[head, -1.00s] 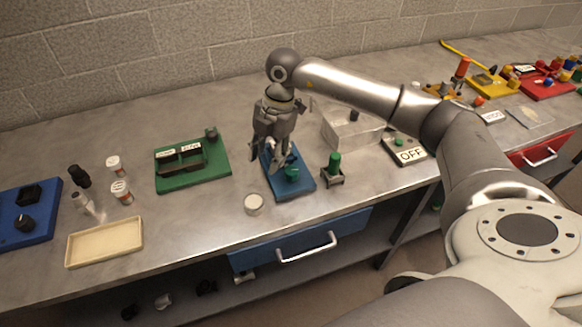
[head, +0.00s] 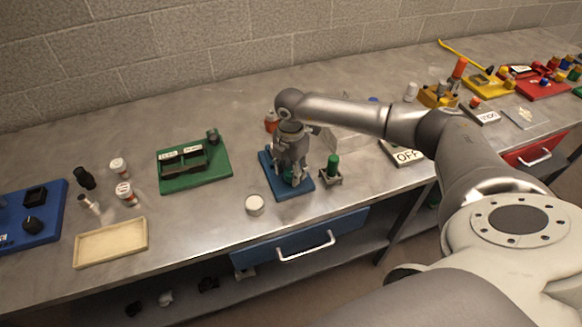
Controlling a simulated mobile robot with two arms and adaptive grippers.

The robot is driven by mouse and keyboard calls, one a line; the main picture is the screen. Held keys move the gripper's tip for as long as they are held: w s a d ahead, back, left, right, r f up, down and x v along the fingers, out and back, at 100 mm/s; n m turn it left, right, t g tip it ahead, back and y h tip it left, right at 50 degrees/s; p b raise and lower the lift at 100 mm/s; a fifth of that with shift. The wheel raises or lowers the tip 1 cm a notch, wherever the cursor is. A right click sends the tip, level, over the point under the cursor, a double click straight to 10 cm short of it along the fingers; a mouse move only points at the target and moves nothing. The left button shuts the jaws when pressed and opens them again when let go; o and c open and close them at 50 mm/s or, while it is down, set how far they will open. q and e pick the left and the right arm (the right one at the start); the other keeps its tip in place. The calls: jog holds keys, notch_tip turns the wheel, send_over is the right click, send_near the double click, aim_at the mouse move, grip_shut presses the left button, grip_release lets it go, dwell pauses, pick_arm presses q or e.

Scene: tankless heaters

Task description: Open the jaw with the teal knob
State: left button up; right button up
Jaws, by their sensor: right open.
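The teal knob (head: 288,175) sits on a blue base plate (head: 298,191) in the middle of the bench in the head view. It is partly hidden by my right gripper. My right gripper (head: 293,178) points down over the blue plate, with its open fingers around or just beside the knob. I cannot tell whether the fingers touch it. The jaw that the knob works is hidden behind the gripper. My left gripper is not in view.
A small vise-like block with a green cylinder (head: 333,165) stands close on the right. A white round cap (head: 254,205) lies at front left. A green board (head: 218,171) is further left. A clear box (head: 345,139) and an OFF sign (head: 407,156) are to the right.

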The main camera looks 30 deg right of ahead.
jog(key=shift+f, duration=0.2)
jog(key=shift+c, duration=0.3)
jog(key=c, duration=0.7)
